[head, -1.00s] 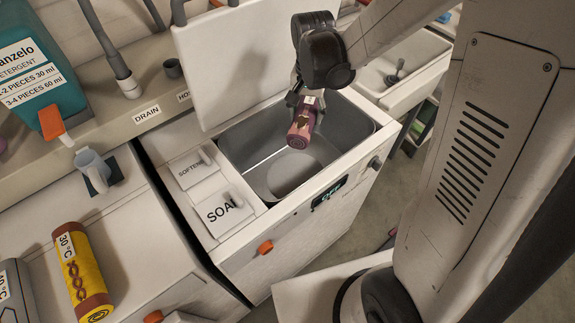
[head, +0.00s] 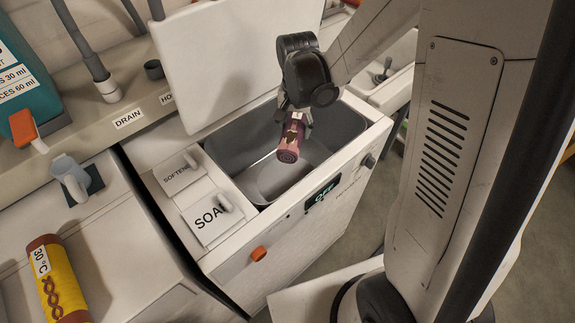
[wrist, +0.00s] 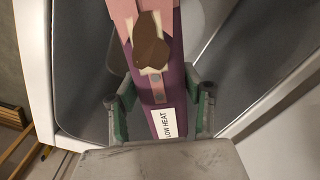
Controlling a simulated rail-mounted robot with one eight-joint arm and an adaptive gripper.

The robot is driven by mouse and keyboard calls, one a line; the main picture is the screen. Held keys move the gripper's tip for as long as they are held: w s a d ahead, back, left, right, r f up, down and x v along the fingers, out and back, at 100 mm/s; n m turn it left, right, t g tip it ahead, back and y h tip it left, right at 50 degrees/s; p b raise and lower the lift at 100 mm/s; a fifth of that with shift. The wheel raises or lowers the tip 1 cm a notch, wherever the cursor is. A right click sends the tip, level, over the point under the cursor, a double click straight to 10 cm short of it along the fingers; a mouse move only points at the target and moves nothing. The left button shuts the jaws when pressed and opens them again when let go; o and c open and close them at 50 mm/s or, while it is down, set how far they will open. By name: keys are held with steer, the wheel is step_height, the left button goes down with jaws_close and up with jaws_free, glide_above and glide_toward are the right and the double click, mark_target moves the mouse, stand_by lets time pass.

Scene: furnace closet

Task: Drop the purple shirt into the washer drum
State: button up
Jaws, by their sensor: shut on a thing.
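The purple shirt (head: 289,142) is a rolled bundle with a pinkish part, a brown patch and a white label. In the wrist view the shirt (wrist: 169,78) has a label reading "LOW HEAT". My gripper (head: 296,112) is shut on it, with green-padded fingers on both sides in the wrist view (wrist: 160,110). The washer (head: 330,205) is white with its lid (head: 225,60) raised. Its grey metal drum (head: 255,140) is open, and the gripper and shirt are over it. How high the shirt is above the drum floor is hard to tell.
A soap lid (head: 210,218) and softener lid (head: 180,175) lie left of the drum. A teal detergent bottle (head: 30,90) stands at upper left. A sink (head: 395,80) is behind right.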

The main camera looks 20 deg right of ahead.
steer(key=o, duration=1.3)
steer(key=shift+o, duration=0.2)
step_height(320, 180, up, 12)
steer(key=s+r+n+t, duration=0.3)
steer(key=s, duration=0.5)
steer(key=s+r+n+t, duration=0.3)
steer(key=s+r+t, duration=0.1)
steer(key=s, duration=0.4)
